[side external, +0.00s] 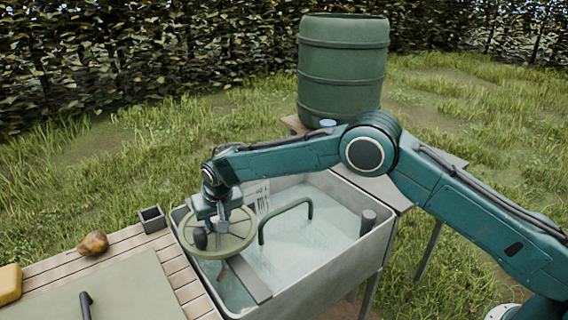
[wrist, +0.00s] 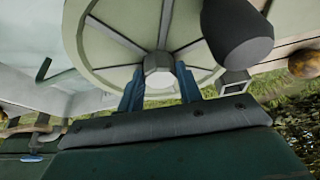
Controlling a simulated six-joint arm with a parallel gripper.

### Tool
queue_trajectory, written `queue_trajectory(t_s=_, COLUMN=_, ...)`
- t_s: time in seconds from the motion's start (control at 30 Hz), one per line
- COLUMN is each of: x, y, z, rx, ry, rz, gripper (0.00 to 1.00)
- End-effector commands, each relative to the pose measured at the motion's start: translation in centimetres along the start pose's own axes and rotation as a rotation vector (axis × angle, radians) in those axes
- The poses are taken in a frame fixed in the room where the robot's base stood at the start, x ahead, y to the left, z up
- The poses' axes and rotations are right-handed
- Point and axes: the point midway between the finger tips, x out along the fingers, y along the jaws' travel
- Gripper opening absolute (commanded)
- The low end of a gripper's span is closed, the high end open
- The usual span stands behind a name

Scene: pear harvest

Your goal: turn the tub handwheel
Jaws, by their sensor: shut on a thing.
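The tub handwheel (side external: 240,235) is a pale green round wheel with spokes, over the left end of the grey tub (side external: 335,264). It also shows large in the wrist view (wrist: 102,50). My gripper (side external: 222,226) points down at the wheel's middle. In the wrist view its two blue fingers (wrist: 160,84) sit on either side of the grey hub (wrist: 158,63) and are shut on it. A dark grey knob (wrist: 237,32) stands on the wheel near the rim, apart from the fingers; in the side view the knob (side external: 200,240) is left of the gripper.
A pear (side external: 93,243), a small grey box (side external: 152,219) and a yellow object (side external: 9,284) lie on the slatted table. A green barrel (side external: 343,68) stands behind.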

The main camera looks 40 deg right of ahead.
Motion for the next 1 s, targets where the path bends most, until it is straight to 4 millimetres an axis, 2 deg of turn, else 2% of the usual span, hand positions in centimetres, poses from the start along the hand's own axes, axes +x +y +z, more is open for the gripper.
queue_trajectory(t_s=0.4, x=0.0, y=-0.3, z=-0.01, rx=0.273, ry=0.0, rz=0.112, gripper=0.0)
queue_trajectory(t_s=1.0, x=0.01, y=-0.4, z=-0.08, rx=0.478, ry=0.0, rz=0.196, gripper=0.0)
